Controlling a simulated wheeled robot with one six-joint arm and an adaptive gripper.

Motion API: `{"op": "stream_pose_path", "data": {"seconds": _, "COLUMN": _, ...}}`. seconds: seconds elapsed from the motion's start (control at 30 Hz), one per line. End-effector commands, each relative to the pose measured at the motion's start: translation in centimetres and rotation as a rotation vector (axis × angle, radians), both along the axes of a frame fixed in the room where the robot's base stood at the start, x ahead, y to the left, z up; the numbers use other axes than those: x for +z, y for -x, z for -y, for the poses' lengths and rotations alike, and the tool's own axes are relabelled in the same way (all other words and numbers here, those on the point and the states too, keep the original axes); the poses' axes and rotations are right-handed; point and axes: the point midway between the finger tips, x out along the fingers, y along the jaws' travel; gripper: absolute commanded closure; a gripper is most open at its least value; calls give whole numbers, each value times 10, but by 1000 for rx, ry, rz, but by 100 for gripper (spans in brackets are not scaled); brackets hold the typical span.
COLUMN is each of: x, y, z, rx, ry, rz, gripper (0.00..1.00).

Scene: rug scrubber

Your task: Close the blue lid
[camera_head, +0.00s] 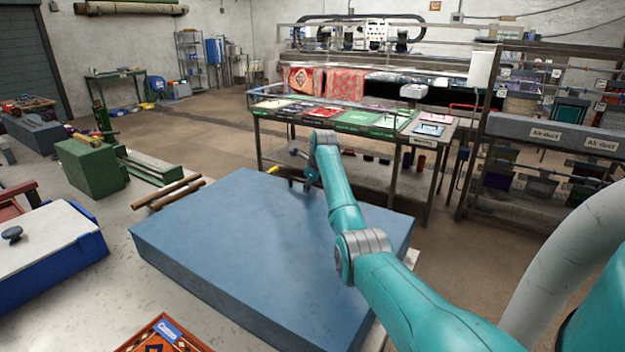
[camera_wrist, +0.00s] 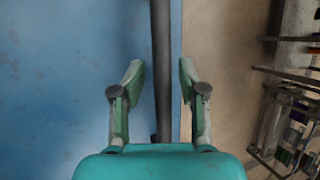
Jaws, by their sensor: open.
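A large blue lid or slab-like cover (camera_head: 250,245) lies flat across the middle of the head view, on a pale surface. Its blue top also fills the left of the wrist view (camera_wrist: 55,85). My gripper (camera_head: 303,184) is over its far edge, pointing down. In the wrist view my gripper (camera_wrist: 160,75) is open, with a finger on each side of a dark bar (camera_wrist: 161,40) that runs along the blue edge. I cannot tell whether the fingers touch the bar. A yellow piece (camera_head: 272,170) shows at the far edge.
A blue box with a white top and dark knob (camera_head: 40,240) stands at the left. Brown rods (camera_head: 166,190) and a patterned rug piece (camera_head: 165,335) lie nearby. A display table (camera_head: 350,130) and a rack (camera_head: 550,135) stand beyond. Floor between is clear.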

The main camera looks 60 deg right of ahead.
Motion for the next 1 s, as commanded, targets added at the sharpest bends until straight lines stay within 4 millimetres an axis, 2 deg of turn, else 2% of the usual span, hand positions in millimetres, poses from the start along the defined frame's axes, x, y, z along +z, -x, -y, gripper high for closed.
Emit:
{"op": "stream_pose_path", "data": {"seconds": 0.17, "x": 19, "y": 8, "z": -5, "rx": 0, "ry": 3, "rz": 2, "gripper": 59}}
{"op": "stream_pose_path", "data": {"seconds": 0.4, "x": 62, "y": 26, "z": -19, "rx": 0, "ry": 3, "rz": 3, "gripper": 59}}
{"op": "stream_pose_path", "data": {"seconds": 0.6, "x": 89, "y": 38, "z": -28, "rx": 0, "ry": 1, "rz": 1, "gripper": 59}}
{"op": "stream_pose_path", "data": {"seconds": 0.8, "x": 101, "y": 43, "z": -33, "rx": 0, "ry": 0, "rz": 0, "gripper": 59}}
{"op": "stream_pose_path", "data": {"seconds": 1.0, "x": 102, "y": 44, "z": -33, "rx": 0, "ry": 0, "rz": 0, "gripper": 59}}
